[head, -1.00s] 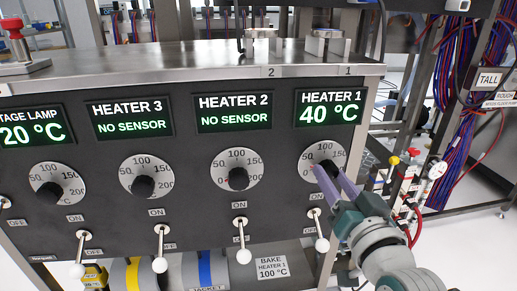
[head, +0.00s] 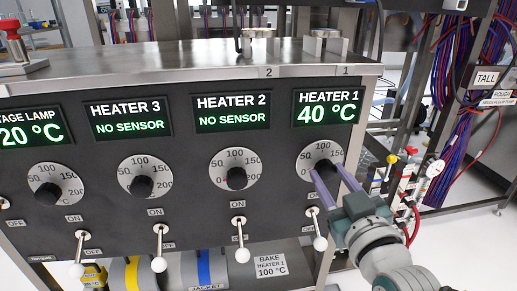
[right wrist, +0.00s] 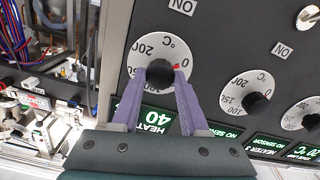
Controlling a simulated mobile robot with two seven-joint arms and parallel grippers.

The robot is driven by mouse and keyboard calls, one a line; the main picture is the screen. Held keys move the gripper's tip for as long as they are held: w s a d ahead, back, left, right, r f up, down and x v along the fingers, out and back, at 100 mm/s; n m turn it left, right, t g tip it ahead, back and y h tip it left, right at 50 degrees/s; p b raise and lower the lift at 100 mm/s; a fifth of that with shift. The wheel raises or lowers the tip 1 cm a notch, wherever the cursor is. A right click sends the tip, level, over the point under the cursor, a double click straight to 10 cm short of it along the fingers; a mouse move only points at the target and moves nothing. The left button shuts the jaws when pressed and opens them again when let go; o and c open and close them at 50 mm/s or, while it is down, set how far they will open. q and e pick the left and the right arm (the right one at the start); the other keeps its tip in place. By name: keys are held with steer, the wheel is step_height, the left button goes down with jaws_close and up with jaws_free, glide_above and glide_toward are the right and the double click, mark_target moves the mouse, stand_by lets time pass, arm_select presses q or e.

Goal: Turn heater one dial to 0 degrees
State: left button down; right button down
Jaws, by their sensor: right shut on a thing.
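The heater 1 dial is a round black knob (head: 323,169) on a white scale plate (head: 308,154), at the right end of the dark panel. The display above it (head: 328,108) reads HEATER 1, 40 °C. My right gripper (head: 328,170) has its two purple fingers on either side of the knob and is shut on it. In the right wrist view the knob (right wrist: 160,72) sits between the fingertips, with a red mark near the 0 of the scale. My left gripper is not in view.
Dials for heater 2 (head: 237,178), heater 3 (head: 141,187) and the stage lamp (head: 47,193) line the panel to the left. White-tipped toggle levers stand below, including one (head: 319,242) close to my right gripper. A steel top (head: 180,60) juts above; cables hang at right.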

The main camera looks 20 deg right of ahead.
stand_by(0.3)
steer(key=shift+c, duration=2.1)
jaws_free()
steer(key=shift+s+a+r, duration=0.1)
steer(key=shift+s, duration=0.25)
steer(key=p+v, duration=0.3)
steer(key=v, duration=0.6)
steer(key=shift+s, duration=0.15)
